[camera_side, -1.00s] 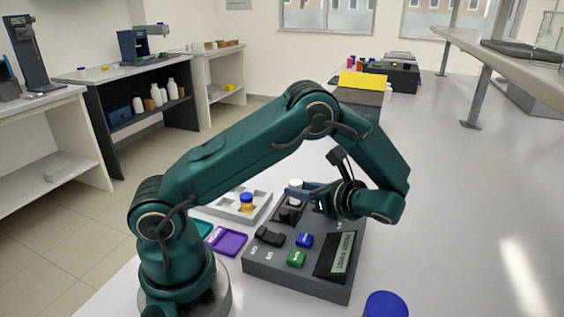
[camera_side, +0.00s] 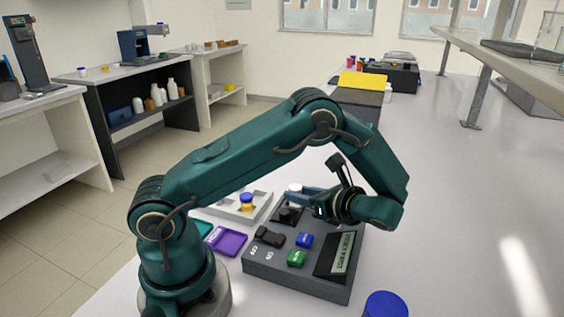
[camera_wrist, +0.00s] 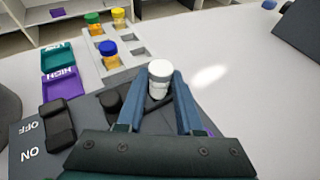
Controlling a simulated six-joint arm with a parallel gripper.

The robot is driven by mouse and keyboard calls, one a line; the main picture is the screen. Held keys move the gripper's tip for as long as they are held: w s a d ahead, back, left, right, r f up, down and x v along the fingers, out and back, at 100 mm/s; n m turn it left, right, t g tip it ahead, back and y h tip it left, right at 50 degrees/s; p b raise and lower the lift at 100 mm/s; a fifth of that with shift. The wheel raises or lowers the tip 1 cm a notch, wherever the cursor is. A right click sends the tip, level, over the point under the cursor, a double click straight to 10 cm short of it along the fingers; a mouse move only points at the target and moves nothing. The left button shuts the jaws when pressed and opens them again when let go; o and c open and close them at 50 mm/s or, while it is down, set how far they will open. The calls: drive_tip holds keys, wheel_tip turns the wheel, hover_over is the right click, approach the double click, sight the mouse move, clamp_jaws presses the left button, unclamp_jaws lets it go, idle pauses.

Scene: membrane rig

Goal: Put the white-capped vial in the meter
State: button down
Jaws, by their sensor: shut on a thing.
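The white-capped vial (camera_wrist: 159,82) is between the two blue fingers of my gripper (camera_wrist: 160,100) in the wrist view. The fingers are shut on it, and the vial looks upright. In the side view the vial's white cap (camera_side: 294,188) shows above the rear part of the meter, at the tips of my gripper (camera_side: 306,196). The meter (camera_side: 290,272) is a dark grey box with a black rocker switch, a blue button, a green button and a tilted display. Its black round fitting (camera_wrist: 111,101) lies left of the vial in the wrist view. The vial's base is partly hidden.
A light grey rack (camera_wrist: 92,40) behind the meter holds vials with blue, green and yellow caps. Purple (camera_wrist: 62,85) and teal (camera_wrist: 58,57) trays lie beside it. A blue-capped object (camera_side: 386,304) stands at the front.

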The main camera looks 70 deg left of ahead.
drive_tip(key=shift+c, duration=2.4)
unclamp_jaws()
drive_tip(key=shift+o, duration=0.6)
drive_tip(key=shift+r, duration=3)
